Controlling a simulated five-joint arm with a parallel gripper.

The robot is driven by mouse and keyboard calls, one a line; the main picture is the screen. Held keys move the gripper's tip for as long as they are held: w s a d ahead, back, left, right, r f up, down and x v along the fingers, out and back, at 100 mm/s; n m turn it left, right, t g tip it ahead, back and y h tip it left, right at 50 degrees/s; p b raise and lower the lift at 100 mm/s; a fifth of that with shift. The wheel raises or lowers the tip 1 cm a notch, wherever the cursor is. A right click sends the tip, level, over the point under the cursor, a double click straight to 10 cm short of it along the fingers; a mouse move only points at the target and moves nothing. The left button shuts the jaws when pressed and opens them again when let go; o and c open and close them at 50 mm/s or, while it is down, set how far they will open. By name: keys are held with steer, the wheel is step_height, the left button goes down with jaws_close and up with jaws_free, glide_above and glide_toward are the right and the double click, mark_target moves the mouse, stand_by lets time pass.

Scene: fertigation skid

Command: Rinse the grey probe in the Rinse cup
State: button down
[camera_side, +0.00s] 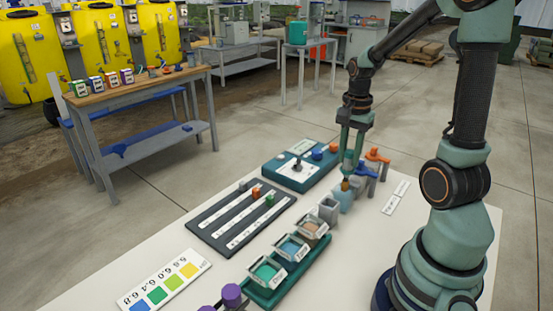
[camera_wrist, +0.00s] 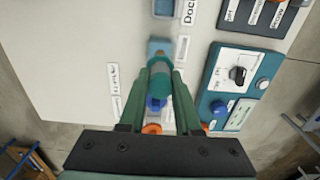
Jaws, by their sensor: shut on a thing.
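My gripper (camera_side: 347,174) points down and is shut on a slim probe (camera_wrist: 158,84). A pale blue cup (camera_side: 344,202) stands right under the tip. The tip is at or just above its mouth; I cannot tell if it is inside. In the wrist view the cup (camera_wrist: 158,45) lies just beyond the tip. No readable label confirms it as the Rinse cup.
A grey cup (camera_side: 328,211) stands beside the blue one. A green tray (camera_side: 275,292) holds three labelled cups. Blue and orange holders (camera_side: 377,155) stand close behind my gripper. A teal knob panel (camera_side: 285,178), slider board (camera_side: 228,223) and colour chart (camera_side: 165,285) lie left.

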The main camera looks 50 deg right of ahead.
mark_target(347, 169)
steer(key=shift+f, duration=2.1)
steer(key=shift+r, duration=0.8)
steer(key=shift+f, duration=0.15)
steer(key=shift+f, duration=0.7)
steer(key=shift+r, duration=0.2)
steer(key=shift+r, duration=0.65)
steer(key=shift+f, duration=0.1)
